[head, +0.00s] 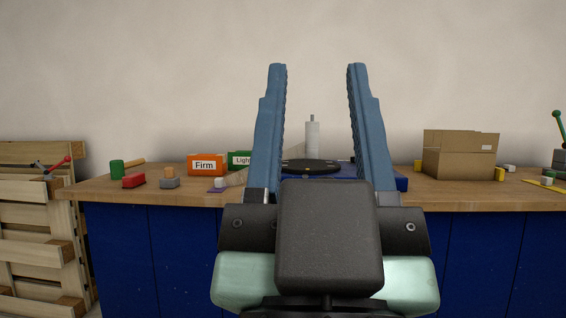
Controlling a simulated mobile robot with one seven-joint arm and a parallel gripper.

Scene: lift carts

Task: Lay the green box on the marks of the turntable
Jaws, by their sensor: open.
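My gripper (318,70) is open and empty, with its two blue fingers pointing up in the middle of the head view. Behind it on the bench, the dark round turntable (311,165) sits on a blue base (402,184); its marks are too small to make out. The green box (239,159), with a white label reading "Ligh...", stands left of the turntable, partly hidden by the left finger. An orange box (205,165) labelled "Firm" stands just left of it.
The wooden bench (101,190) holds a red block (134,181), a green-headed mallet (117,169) and a grey block (170,184) at left. A white cylinder (312,139) stands behind the turntable. A cardboard box (458,163) is at right. Pallets (38,215) lean at far left.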

